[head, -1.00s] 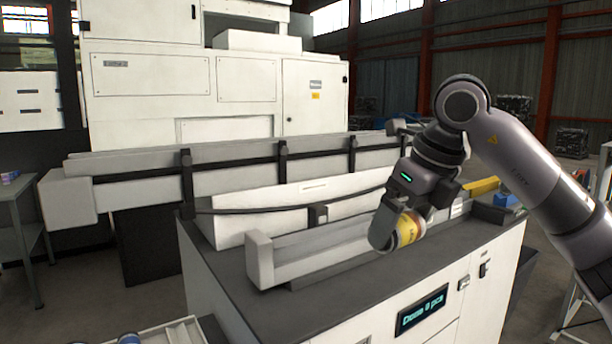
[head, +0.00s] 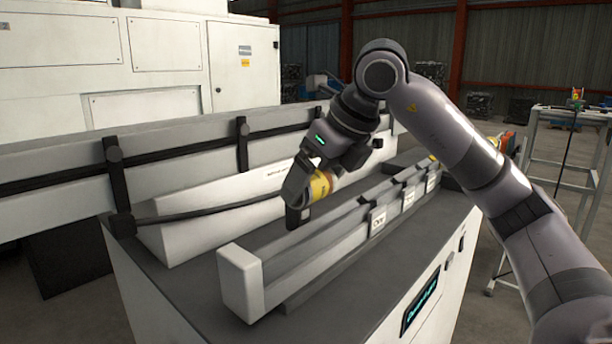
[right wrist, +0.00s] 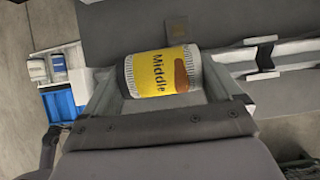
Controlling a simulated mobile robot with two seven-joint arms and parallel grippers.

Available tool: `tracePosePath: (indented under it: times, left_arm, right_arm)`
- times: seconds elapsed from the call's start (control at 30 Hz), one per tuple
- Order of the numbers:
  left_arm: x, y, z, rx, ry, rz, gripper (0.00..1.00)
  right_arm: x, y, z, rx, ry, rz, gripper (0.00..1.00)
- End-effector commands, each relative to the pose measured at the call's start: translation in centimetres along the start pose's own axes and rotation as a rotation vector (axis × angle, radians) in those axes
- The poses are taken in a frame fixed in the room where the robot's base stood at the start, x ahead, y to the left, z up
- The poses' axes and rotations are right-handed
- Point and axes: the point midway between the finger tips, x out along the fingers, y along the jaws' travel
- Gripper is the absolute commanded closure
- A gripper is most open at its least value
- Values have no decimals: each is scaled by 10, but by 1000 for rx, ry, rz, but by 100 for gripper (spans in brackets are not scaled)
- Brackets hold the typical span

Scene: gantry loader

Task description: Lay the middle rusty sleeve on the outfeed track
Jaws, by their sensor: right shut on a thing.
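My right gripper (head: 308,190) is shut on a sleeve (head: 321,185) with a yellow band. In the right wrist view the sleeve (right wrist: 155,73) lies sideways between the fingers; its yellow label reads "Middle" and carries a rust-brown patch. In the head view the sleeve is above the low grey track (head: 310,253), near its back side; the gap beneath it is hard to judge. This track, probably the outfeed, has a pale end block (head: 240,283) and white tags. It seems to show in the right wrist view too (right wrist: 240,58). My left gripper is not in view.
A long raised rail (head: 180,155) with black brackets runs behind, over a white sloped chute (head: 215,215). The right wrist view shows a blue bin (right wrist: 62,103) with small cylinders beside it. A metal frame stand (head: 560,150) is at the right.

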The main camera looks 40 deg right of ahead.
Motion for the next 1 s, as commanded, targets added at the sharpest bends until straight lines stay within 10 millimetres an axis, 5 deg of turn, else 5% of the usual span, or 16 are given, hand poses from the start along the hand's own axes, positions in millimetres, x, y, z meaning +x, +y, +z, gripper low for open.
tracePosePath:
  times: [0.5, 0.9, 0.93, 1.0]
  left_arm:
    - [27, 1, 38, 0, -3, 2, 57]
    - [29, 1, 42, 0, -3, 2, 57]
    - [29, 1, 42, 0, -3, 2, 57]
    - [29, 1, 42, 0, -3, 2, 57]
  right_arm:
    - [40, 0, -25, 0, -4, -1, 54]
    - [44, 0, -27, 0, -4, -2, 54]
    - [44, 0, -27, 0, -4, -2, 5]
    - [44, 0, -27, 0, -3, -2, 0]
